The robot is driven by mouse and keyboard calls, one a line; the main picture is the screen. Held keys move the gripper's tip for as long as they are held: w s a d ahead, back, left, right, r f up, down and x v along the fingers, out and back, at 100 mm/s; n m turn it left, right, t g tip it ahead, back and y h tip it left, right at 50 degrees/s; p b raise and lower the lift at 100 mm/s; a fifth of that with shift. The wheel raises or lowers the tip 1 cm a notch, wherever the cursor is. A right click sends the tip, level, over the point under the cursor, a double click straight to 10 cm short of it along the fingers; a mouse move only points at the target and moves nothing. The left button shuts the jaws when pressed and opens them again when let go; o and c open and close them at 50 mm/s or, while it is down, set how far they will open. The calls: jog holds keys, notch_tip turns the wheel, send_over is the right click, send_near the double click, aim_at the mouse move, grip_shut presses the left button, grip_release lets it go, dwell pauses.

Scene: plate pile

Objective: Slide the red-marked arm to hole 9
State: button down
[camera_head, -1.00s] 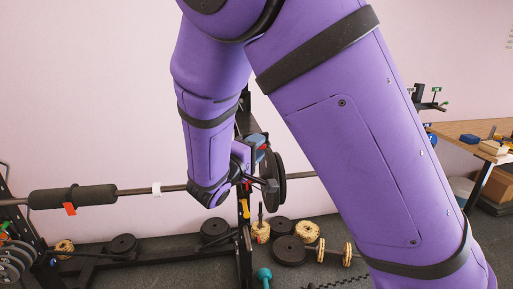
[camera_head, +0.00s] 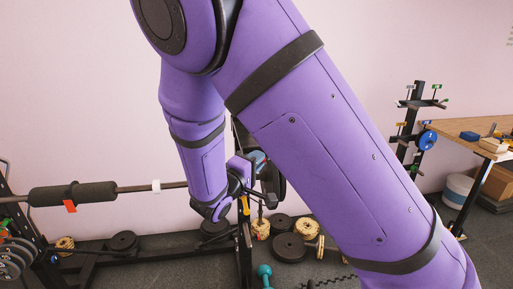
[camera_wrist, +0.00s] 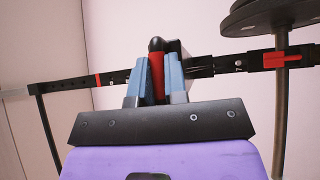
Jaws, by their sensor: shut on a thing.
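In the wrist view, my gripper (camera_wrist: 154,88) has its blue fingertips shut on an upright red handle (camera_wrist: 156,72) with a black rounded top. A black block shows just behind the handle. The handle stands at a black rail (camera_wrist: 62,85) that crosses the view and carries small white number labels. The label to the right of the handle reads 7; the one to the left is too small to read surely. A red band (camera_wrist: 98,79) is on the rail further left. In the head view, my gripper is mostly hidden behind my arm, by the rack upright (camera_head: 243,240).
A red latch (camera_wrist: 282,60) and dark weight plates (camera_wrist: 270,14) are right of the handle in the wrist view. The head view shows a barbell with a black pad (camera_head: 73,195), floor plates (camera_head: 289,247), a teal dumbbell (camera_head: 265,272) and a wooden table (camera_head: 465,127).

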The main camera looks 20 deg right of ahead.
notch_tip(320, 180, down, 4)
jog(key=shift+r, duration=0.2)
jog(key=shift+s+f, duration=0.1)
jog(key=c, duration=1.2)
grip_release()
jog(key=shift+o, duration=0.2)
jog(key=v, duration=1)
jog(key=shift+a, duration=0.4)
jog(key=shift+s, duration=0.15)
